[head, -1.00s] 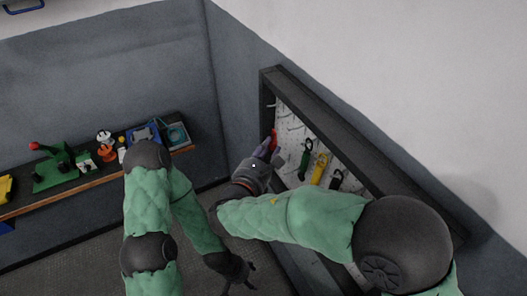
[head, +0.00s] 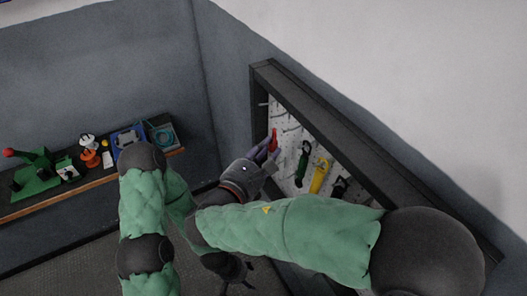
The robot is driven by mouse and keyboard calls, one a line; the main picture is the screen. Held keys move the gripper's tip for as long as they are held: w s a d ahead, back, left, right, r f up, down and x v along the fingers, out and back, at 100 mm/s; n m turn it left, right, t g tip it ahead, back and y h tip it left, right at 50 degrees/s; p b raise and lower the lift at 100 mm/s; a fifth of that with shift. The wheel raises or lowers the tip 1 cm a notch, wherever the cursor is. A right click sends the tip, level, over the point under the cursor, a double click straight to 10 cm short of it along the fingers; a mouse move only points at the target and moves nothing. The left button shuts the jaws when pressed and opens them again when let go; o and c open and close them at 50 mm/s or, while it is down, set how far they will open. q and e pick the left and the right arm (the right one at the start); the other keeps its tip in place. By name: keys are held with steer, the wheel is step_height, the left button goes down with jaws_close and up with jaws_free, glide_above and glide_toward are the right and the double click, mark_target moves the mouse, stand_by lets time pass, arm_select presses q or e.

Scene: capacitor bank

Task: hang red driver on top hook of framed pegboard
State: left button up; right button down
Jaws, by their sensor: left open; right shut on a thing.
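The framed pegboard (head: 330,117) hangs on the right wall, with a dark frame and a white perforated panel carrying several hooks. The red driver (head: 274,139) is at the left part of the panel, held upright in my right gripper (head: 266,153), which is shut on it. Only a small red part of the driver shows; the rest is hidden by the fingers. I cannot tell whether it touches a hook. My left gripper (head: 244,276) is open and empty, low in front of the wall below the board.
A green-handled tool (head: 303,162), a yellow tool (head: 320,175) and a dark tool (head: 340,187) hang to the right on the panel. A shelf (head: 98,184) with several items, including a blue tray (head: 127,139), runs along the left wall. My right forearm covers the lower board.

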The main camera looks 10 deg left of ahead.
steer(key=shift+w+d, duration=0.45)
steer(key=shift+d, duration=0.2)
steer(key=shift+w+d+f+b, duration=0.35)
steer(key=shift+w+d, duration=0.25)
steer(key=shift+d, duration=0.15)
steer(key=shift+w+d+f+b, duration=0.35)
steer(key=shift+w+d, duration=0.2)
steer(key=shift+d, duration=0.2)
steer(key=c, duration=0.9)
jaws_free()
